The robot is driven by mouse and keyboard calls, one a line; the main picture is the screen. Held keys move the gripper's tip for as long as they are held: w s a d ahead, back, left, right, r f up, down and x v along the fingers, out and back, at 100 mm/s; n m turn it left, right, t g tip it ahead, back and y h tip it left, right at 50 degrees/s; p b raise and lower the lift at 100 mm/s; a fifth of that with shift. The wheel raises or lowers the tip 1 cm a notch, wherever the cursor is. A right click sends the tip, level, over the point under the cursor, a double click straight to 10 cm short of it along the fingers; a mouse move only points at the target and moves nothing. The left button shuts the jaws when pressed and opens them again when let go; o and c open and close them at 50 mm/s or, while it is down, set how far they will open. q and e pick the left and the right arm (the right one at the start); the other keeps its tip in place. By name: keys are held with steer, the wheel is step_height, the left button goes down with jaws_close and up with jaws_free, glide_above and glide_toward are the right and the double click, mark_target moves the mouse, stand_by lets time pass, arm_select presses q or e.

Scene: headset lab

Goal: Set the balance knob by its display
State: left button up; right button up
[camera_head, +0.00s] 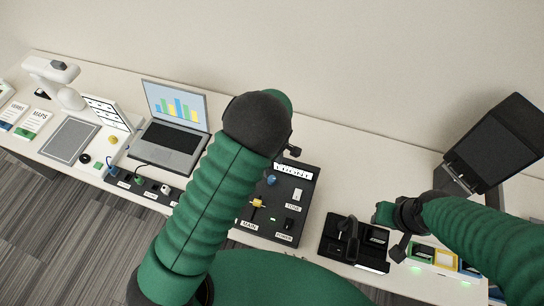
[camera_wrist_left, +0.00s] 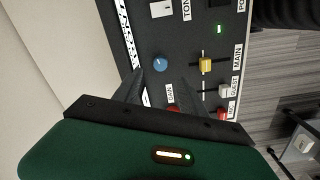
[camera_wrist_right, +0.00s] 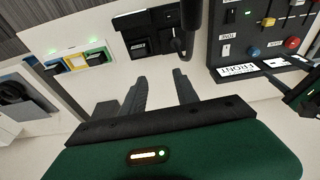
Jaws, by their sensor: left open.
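The dark control panel (camera_head: 285,225) lies on the table with a blue knob (camera_head: 271,180). A white strip (camera_head: 293,171) with dark lettering runs along its far edge; I cannot tell its exact reading. In the left wrist view, the blue knob (camera_wrist_left: 160,65) stands just beyond the open fingertips of my left gripper (camera_wrist_left: 160,76). A red knob (camera_wrist_left: 173,107) beside the GAIN label is partly hidden behind the gripper. My left arm covers part of the panel in the head view. My right gripper (camera_wrist_right: 162,80) is open and empty, right of the panel.
The panel also has a yellow MAIN slider (camera_wrist_left: 206,65), a white GUEST slider (camera_wrist_left: 224,90) and a red slider (camera_wrist_left: 222,112). A black tray (camera_head: 327,252) with an upright stand lies right of the panel. A laptop (camera_head: 175,120) stands left, a dark monitor-like box (camera_head: 495,150) right.

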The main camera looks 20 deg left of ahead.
arm_select(q)
step_height(320, 180, up, 7)
steer(key=shift+s+r, duration=0.1)
steer(key=shift+s, duration=0.05)
stand_by(0.4)
